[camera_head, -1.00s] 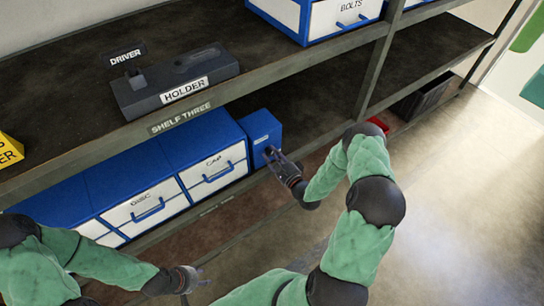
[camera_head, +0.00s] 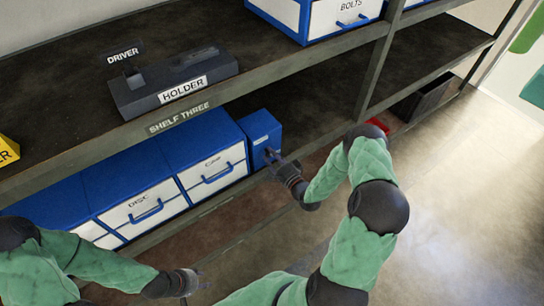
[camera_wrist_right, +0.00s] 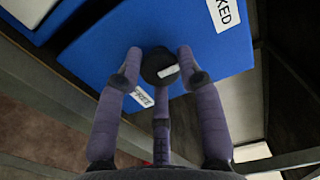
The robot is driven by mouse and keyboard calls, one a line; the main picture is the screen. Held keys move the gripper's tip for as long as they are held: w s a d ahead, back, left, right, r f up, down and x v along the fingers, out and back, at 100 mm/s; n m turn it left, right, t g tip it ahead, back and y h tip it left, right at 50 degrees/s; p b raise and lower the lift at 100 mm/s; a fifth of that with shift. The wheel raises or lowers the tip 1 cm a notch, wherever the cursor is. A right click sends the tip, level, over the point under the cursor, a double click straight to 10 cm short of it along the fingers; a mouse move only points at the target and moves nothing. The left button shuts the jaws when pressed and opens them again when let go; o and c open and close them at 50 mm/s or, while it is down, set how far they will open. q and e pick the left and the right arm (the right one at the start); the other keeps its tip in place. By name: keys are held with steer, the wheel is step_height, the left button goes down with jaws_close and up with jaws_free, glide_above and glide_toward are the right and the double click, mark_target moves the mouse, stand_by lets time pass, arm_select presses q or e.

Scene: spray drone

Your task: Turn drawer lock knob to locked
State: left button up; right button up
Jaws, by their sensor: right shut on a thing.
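The lock knob (camera_wrist_right: 156,66) is a dark round knob with a white mark, on the front of a blue lock box (camera_wrist_right: 215,60). In the head view the blue box (camera_head: 262,130) stands at the right end of the drawer row, and the knob is mostly hidden by my right gripper (camera_head: 277,160). In the right wrist view my right gripper (camera_wrist_right: 158,70) has its fingers around the knob and is shut on it. A white label ending in "KED" shows above the knob; another is partly hidden by the fingers. My left gripper (camera_head: 200,280) hangs at the lower left, away from the drawers, its fingers unclear.
White-fronted drawers labelled DISC (camera_head: 140,205) and CAP (camera_head: 213,165) sit left of the lock box. The upper shelf carries a grey holder (camera_head: 175,85) and a BOLTS drawer unit (camera_head: 330,15). A dark bin (camera_head: 425,100) is further right. The floor at right is clear.

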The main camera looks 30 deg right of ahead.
steer(key=shift+d+r, duration=0.1)
steer(key=shift+d, duration=0.25)
steer(key=o, duration=1.1)
steer(key=shift+s+a, duration=0.1)
steer(key=s+d, duration=0.1)
steer(key=s, duration=1)
steer(key=shift+s, duration=0.4)
